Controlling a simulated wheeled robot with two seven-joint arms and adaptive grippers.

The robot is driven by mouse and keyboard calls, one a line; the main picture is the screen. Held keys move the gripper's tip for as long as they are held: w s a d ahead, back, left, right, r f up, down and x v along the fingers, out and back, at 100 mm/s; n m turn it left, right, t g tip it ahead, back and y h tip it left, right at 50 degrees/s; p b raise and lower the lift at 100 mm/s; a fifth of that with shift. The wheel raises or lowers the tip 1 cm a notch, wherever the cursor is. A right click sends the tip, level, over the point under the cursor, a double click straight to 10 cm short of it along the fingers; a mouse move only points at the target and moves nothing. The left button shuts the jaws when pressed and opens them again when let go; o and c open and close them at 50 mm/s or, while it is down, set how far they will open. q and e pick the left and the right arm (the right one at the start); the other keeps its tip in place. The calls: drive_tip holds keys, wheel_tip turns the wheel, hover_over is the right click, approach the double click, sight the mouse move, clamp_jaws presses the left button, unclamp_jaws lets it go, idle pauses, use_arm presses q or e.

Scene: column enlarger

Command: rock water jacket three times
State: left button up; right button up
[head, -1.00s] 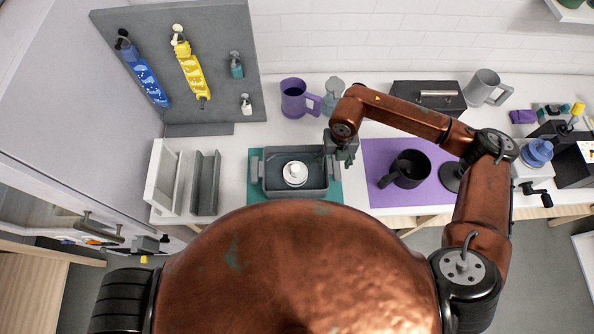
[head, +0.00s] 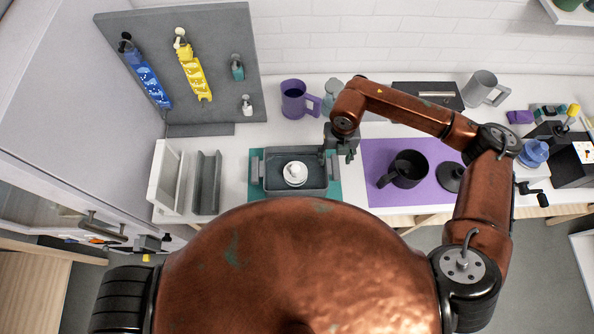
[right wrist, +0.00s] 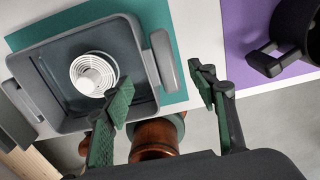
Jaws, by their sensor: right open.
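The water jacket appears to be the grey rectangular tray (head: 268,181) with a handle on each side. It sits on a teal mat (head: 254,196) and holds a white ringed object (head: 295,173). My right gripper (head: 338,157) is open by the tray's right side. In the right wrist view, its green-padded fingertips (right wrist: 161,86) are spread to either side of the tray's right handle (right wrist: 164,60), with nothing gripped. Whether they touch the handle is unclear. A dark part at left, probably my left gripper (head: 150,243), is low and away from the tray; its jaws are unclear.
A black mug (head: 408,170) stands on a purple mat (head: 376,196) right of the gripper. A purple mug (head: 295,100) and a grey-green bottle (head: 331,97) stand behind the tray. Grey and white channel-shaped holders (head: 206,181) stand left of it.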

drive_tip(key=shift+r+p, duration=0.45)
drive_tip(key=shift+r, duration=0.65)
wheel_tip(320, 180, up, 12)
idle(0.4)
